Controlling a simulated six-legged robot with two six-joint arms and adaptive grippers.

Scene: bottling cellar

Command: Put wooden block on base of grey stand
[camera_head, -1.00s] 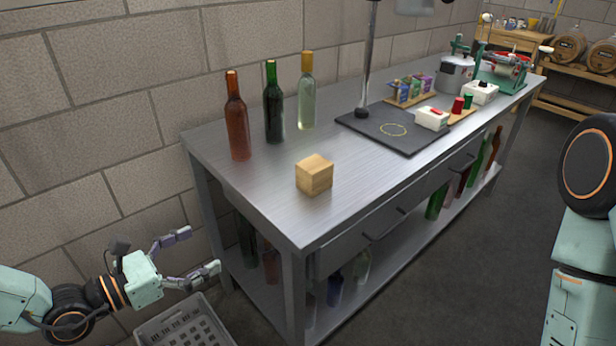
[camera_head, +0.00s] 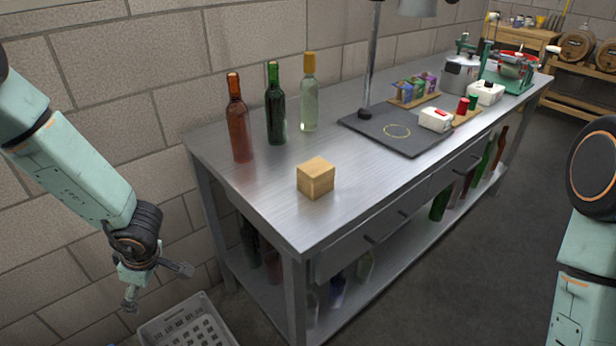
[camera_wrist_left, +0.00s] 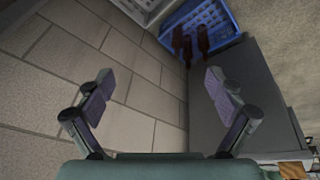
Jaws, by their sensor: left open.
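The wooden block (camera_head: 316,178) sits on the near end of the metal table in the head view. The grey stand has a dark flat base (camera_head: 400,142) with a yellow-green ring marked on it, and an upright pole (camera_head: 372,60). The base lies farther back on the table, to the right of the block, and is bare at the ring. My left gripper (camera_head: 158,286) is open and empty, left of the table and below its top. Its spread fingers also show in the left wrist view (camera_wrist_left: 158,95). My right gripper is not in view.
Bottles, brown (camera_head: 238,120), green (camera_head: 275,105) and clear (camera_head: 309,95), stand behind the block on the metal table (camera_head: 262,195). A white box (camera_head: 436,120) is at the base's right edge. A grey crate (camera_head: 190,328) is on the floor below my left gripper.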

